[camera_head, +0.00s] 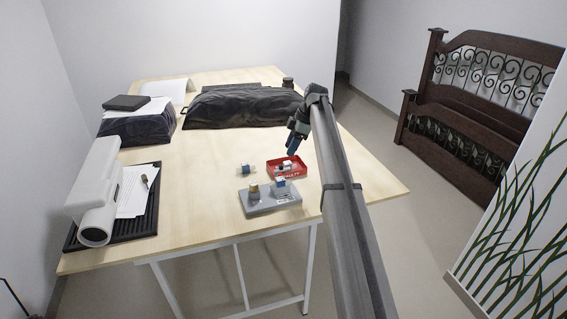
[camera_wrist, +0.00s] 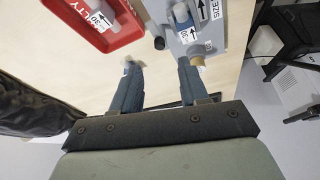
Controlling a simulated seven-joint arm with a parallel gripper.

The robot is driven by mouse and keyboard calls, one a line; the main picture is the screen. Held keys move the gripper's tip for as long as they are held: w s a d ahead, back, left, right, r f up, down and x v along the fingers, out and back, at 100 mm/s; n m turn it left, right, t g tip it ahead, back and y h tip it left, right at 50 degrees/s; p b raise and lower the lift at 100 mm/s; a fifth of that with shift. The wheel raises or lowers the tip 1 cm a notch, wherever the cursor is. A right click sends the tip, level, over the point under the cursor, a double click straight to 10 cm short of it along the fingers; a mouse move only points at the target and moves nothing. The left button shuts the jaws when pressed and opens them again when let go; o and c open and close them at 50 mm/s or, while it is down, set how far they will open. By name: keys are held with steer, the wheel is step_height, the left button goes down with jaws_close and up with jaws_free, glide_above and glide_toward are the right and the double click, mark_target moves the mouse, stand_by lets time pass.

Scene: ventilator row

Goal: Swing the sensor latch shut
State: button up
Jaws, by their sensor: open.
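A grey base plate (camera_head: 282,202) lies near the front edge of the table. It carries a blue-and-white block (camera_head: 280,186) and a tan-capped cylinder (camera_head: 254,191). In the wrist view the plate (camera_wrist: 204,47) is at upper right, with arrow, "30" and "SIZE" labels. I cannot make out the sensor latch or how it stands. My gripper (camera_head: 291,153) is open and empty above the table, beside the red tray. In the wrist view its fingers (camera_wrist: 156,71) are apart, the right tip near the tan cap (camera_wrist: 197,61) and the left partly covering a small pale part.
A red tray (camera_head: 301,174) holding a small part sits behind the plate. A loose blue-and-white part (camera_head: 246,169) lies left of it. A white cylindrical device (camera_head: 97,190) and black mat (camera_head: 152,211) are at left, dark bags (camera_head: 240,108) at the back. The middle table is clear.

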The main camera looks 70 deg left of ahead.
mark_target(284, 169)
steer(key=x, duration=0.7)
steer(key=shift+s+f, duration=0.15)
steer(key=shift+f, duration=0.2)
jaws_close()
